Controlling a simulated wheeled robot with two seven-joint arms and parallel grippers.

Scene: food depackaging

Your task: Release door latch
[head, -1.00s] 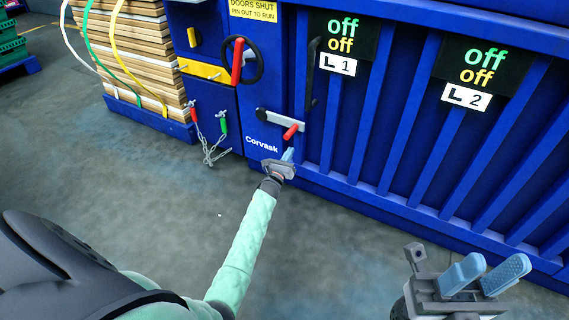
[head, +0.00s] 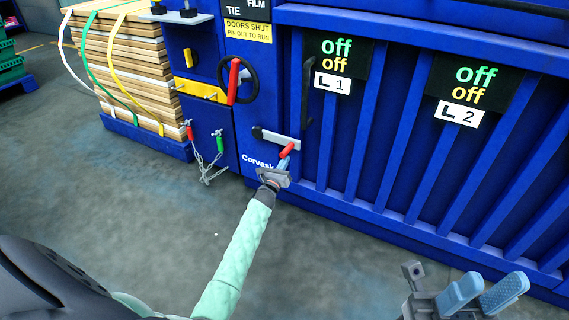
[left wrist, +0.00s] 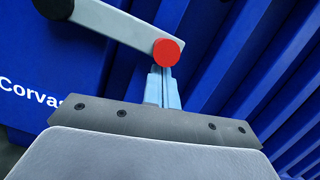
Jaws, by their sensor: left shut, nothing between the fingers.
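The door latch is a grey lever (head: 277,138) with a black pivot at its left end and a red handle (head: 287,150) at its right end, on the front of the blue machine. In the left wrist view the lever (left wrist: 115,27) slopes down to the right to the round red handle end (left wrist: 167,52). My left gripper (head: 283,164) is shut and empty, its fingertips just below the red handle. In the left wrist view the fingers (left wrist: 163,85) reach up to the handle's lower edge; I cannot tell whether they touch it. My right gripper (head: 482,291) is open and empty at the lower right.
The blue ribbed machine door (head: 400,150) fills the right side. A red-barred handwheel (head: 237,82), a yellow bar (head: 201,90) and chained red and green pins (head: 219,143) are left of the latch. Strapped boards (head: 120,65) stand further left. The floor (head: 150,210) in front is clear.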

